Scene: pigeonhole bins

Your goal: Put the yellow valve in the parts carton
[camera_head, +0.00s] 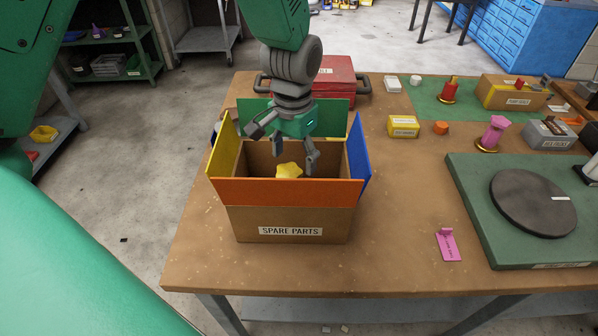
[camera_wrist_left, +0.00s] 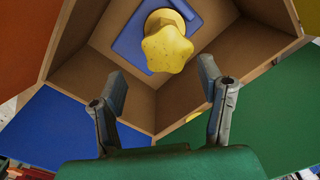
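The yellow valve (camera_head: 289,170) has a star-shaped knob and is inside the parts carton (camera_head: 245,220), an open brown box labelled "SPARE PARTS" with coloured flaps. In the left wrist view the valve (camera_wrist_left: 167,49) shows with a blue plate (camera_wrist_left: 132,42) under or behind it on the carton floor. My left gripper (camera_head: 286,150) hangs over the carton, pointing down into its opening. In the wrist view its two fingers (camera_wrist_left: 162,82) are spread apart with nothing between them, and the valve is beyond the tips. The carton's front wall hides the valve's lower part in the head view. My right gripper is not identifiable.
A red toolbox (camera_head: 335,75) stands behind the carton. A yellow box (camera_head: 403,126), orange knob (camera_head: 441,128) and pink valve (camera_head: 494,133) stand to the right. A green board with a dark disc (camera_head: 533,203) and a pink tag (camera_head: 447,245) are nearer. Bare tabletop lies right of the carton.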

